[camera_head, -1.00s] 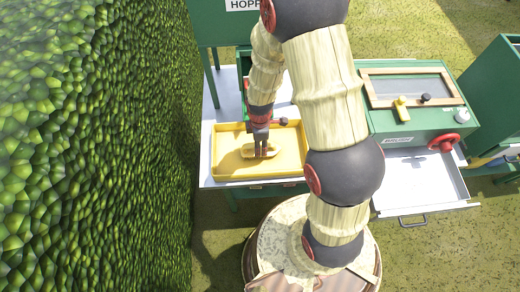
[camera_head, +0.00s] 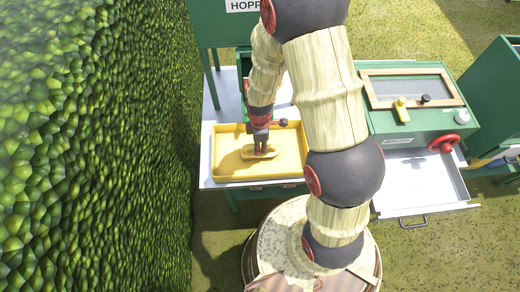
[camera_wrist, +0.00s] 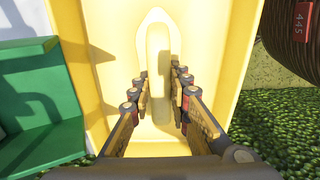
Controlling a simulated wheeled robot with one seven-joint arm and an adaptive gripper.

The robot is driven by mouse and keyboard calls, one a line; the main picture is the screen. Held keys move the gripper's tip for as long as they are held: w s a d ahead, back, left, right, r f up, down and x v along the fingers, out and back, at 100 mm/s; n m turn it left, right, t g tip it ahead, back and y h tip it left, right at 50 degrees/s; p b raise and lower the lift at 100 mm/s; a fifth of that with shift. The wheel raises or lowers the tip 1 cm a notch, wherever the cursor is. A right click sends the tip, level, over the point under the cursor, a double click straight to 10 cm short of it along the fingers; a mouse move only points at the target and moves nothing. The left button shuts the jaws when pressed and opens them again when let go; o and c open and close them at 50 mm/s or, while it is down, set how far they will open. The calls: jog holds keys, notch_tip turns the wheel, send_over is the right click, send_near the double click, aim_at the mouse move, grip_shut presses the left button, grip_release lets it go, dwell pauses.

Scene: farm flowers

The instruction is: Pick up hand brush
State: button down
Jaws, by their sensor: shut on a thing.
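The hand brush (camera_head: 259,154) is a pale yellow, elongated piece in the shallow yellow tray (camera_head: 231,167). In the wrist view the brush (camera_wrist: 157,22) points away from me, with a raised, narrow handle along its middle. My gripper (camera_head: 261,151) reaches down into the tray from above. In the wrist view my gripper (camera_wrist: 160,88) has one finger on each side of the handle, shut on it. The brush is at or just above the tray floor; I cannot tell if it touches. The brush's underside is hidden.
The tray stands on a pale table (camera_head: 206,158) below a green hopper (camera_head: 222,22). To the right is a green machine (camera_head: 420,122) with a red handwheel (camera_head: 444,143) and a white pull-out tray (camera_head: 420,185). A tall hedge (camera_head: 95,150) closes off the left.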

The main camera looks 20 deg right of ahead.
jog(key=shift+r, duration=0.1)
jog(key=shift+r, duration=0.55)
jog(key=r, duration=0.1)
jog(key=r+p, duration=0.1)
jog(key=r, duration=0.1)
jog(key=shift+s+d, duration=0.1)
jog(key=shift+d, duration=0.2)
jog(key=s+d+r+p, duration=0.3)
jog(key=s+d+r, duration=0.5)
jog(key=d, duration=0.2)
jog(key=shift+d+r, duration=0.4)
jog(key=c, duration=2.2)
grip_release()
jog(key=c, duration=0.4)
